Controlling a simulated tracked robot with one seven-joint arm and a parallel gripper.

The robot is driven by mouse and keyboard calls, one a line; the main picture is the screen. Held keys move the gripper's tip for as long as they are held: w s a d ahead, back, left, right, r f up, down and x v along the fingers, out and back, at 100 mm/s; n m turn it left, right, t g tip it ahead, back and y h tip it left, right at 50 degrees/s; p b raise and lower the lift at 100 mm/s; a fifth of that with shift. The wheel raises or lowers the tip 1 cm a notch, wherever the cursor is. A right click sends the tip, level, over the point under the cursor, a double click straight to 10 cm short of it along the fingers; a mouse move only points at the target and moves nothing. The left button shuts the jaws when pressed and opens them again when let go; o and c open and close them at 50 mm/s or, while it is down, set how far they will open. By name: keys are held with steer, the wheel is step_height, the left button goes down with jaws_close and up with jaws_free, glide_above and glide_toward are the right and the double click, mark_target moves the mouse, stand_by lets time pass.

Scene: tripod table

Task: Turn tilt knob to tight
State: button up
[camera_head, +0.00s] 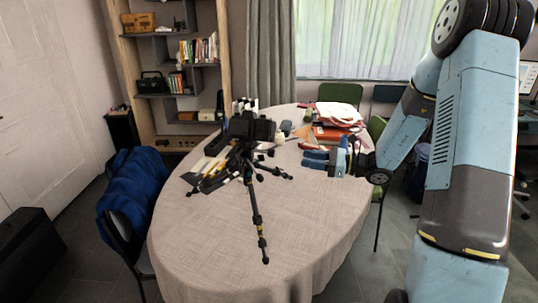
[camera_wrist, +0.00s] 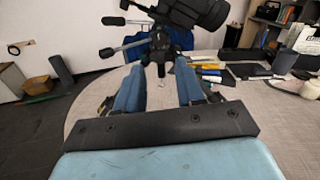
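A black camera (camera_head: 250,128) is mounted on a black tripod (camera_head: 255,205) whose legs spread on the round table. In the wrist view the camera (camera_wrist: 190,12) is at the top, partly cut off, and the tripod head (camera_wrist: 160,45) is below it. Two handles with dark grips, an upper one (camera_wrist: 115,20) and a lower one (camera_wrist: 107,52), stick out left of the head. I cannot tell which is the tilt knob. My gripper (camera_head: 305,155) is right of the tripod, fingers pointing at it. Its blue fingers (camera_wrist: 160,72) are open and empty, apart from the handles.
The round table (camera_head: 290,205) has a light cloth and is clear in front. A red and white pile (camera_head: 335,118) is at the back right. A chair with a blue jacket (camera_head: 148,190) stands left.

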mark_target(270, 154)
steer(key=x, duration=1.3)
steer(key=shift+a, duration=0.3)
steer(key=shift+c, duration=0.4)
steer(key=c, duration=0.6)
steer(key=shift+a, duration=0.2)
jaws_close()
steer(key=shift+d, duration=0.2)
